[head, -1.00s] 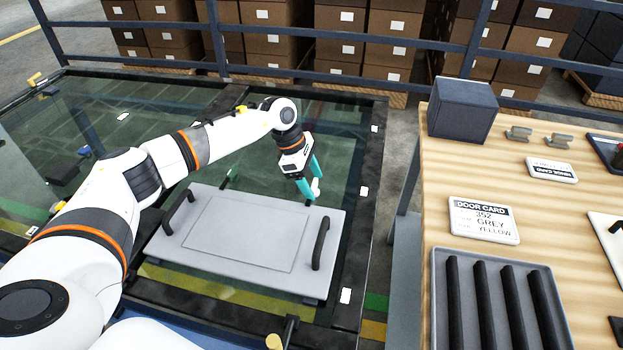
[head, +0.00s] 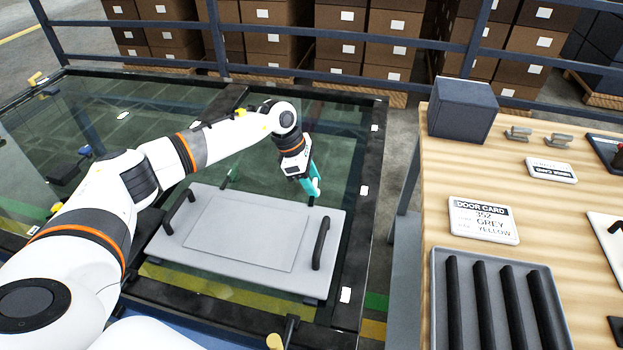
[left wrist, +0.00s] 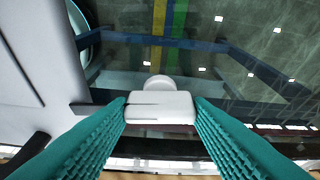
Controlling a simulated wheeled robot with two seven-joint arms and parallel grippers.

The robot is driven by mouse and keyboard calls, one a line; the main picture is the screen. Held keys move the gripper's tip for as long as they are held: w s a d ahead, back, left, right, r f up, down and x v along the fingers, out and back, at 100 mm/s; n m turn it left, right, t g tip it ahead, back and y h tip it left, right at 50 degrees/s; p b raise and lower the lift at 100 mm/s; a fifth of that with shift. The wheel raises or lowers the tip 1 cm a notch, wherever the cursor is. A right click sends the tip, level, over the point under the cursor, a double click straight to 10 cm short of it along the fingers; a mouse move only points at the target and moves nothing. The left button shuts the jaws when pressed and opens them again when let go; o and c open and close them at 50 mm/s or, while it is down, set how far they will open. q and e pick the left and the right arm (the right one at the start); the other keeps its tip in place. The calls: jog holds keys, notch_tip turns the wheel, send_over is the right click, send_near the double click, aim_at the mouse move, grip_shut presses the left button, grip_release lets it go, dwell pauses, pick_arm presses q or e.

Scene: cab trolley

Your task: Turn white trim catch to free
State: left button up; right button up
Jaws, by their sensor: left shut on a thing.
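My left gripper (head: 313,186) is at the far right corner of the grey panel (head: 245,238), with its teal fingers pointing down. In the left wrist view the fingers are shut on the white trim catch (left wrist: 160,107), one on each side of its flat bar. A round white part of the catch shows just beyond the bar. In the head view the fingers hide most or all of the catch. My right gripper is in neither view.
The panel has two black handles (head: 321,243) and lies on a glass-topped, dark-framed trolley (head: 367,200). A yellow catch (head: 274,341) is at the near edge. On the right, a wooden table (head: 440,190) holds a slotted grey tray (head: 440,300), a dark blue box (head: 462,108) and cards.

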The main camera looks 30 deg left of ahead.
pick_arm(q)
jog(key=n+t, duration=0.1)
jog(key=n, duration=0.1)
jog(key=n+y+p, duration=0.1)
jog(key=n, duration=0.2)
jog(key=shift+s+d+r+t, duration=0.1)
jog(key=shift+t, duration=0.3)
jog(key=n+y, duration=0.1)
jog(key=n, duration=0.2)
jog(key=shift+d+n+t, duration=0.1)
jog(key=shift+n+t, duration=0.3)
jog(key=n+y, duration=0.1)
jog(key=n, duration=0.2)
jog(key=shift+d+y+b, duration=0.1)
jog(key=shift+y+b, duration=0.2)
jog(key=n+b, duration=0.1)
jog(key=n, duration=0.1)
jog(key=n+y, duration=0.1)
jog(key=n, duration=0.1)
jog(key=shift+n+y+b, duration=0.3)
jog(key=shift+b, duration=0.05)
jog(key=shift+n, duration=0.3)
jog(key=o, duration=1)
jog(key=shift+s+d, duration=0.1)
jog(key=b+v, duration=0.1)
jog(key=v, duration=1.1)
